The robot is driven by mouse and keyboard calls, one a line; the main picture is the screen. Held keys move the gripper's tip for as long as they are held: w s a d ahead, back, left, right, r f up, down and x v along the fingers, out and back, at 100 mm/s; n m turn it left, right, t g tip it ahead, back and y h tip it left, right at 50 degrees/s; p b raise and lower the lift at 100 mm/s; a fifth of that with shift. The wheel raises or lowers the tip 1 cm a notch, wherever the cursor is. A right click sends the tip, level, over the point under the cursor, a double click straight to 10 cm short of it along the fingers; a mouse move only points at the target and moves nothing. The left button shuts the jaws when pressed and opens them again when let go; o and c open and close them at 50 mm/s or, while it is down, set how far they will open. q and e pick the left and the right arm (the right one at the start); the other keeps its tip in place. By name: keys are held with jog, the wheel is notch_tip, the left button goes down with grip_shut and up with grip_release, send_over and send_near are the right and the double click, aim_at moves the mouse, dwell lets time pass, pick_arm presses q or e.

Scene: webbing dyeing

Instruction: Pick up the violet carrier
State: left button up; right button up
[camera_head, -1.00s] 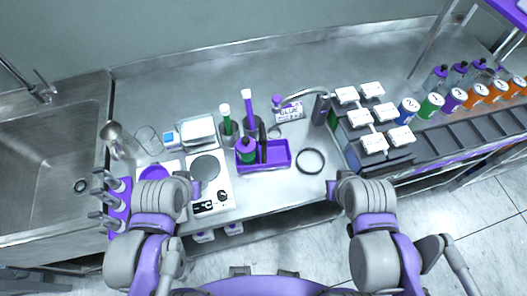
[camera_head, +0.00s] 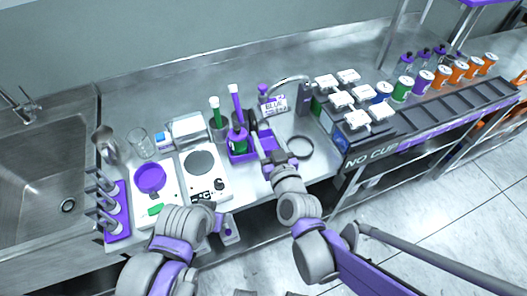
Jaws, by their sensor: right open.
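The violet carrier (camera_head: 240,156) is a shallow violet tray on the steel counter. A green bottle with a violet cap (camera_head: 238,138) stands in its left part. A dark upright piece, which looks like its handle, rises from the middle. My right gripper (camera_head: 265,149) is open at the carrier's right part, reaching over it from the front. It covers part of the carrier's right side, and I cannot tell whether it touches. My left gripper (camera_head: 221,221) is low at the counter's front edge, well apart from the carrier; its fingers are too small to read.
A black ring (camera_head: 300,147) lies to the right. A rack with white-topped boxes (camera_head: 352,118) is farther right.

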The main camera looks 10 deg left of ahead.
aim_at(252, 114)
jog(key=shift+a+f+t, duration=0.15)
jog(key=shift+a+t, duration=0.25)
jog(key=shift+a, duration=0.45)
jog(key=shift+s+a, duration=0.2)
jog(key=shift+s, duration=0.05)
jog(key=shift+t, duration=0.4)
jog(key=x, duration=0.6)
jog(key=shift+p, duration=0.4)
jog(key=shift+w+r, duration=0.2)
jog(key=shift+w, duration=0.05)
jog(key=p+x, duration=0.2)
jog(key=x, duration=0.2)
jog(key=shift+w+f, duration=0.15)
jog(key=shift+w, duration=0.2)
jog(key=shift+s, duration=0.15)
jog(key=shift+c, duration=0.4)
pick_arm(q)
jog(key=r, duration=0.3)
jog(key=shift+w+d+r, duration=0.15)
jog(key=shift+w+d, duration=0.05)
pick_arm(e)
grip_shut()
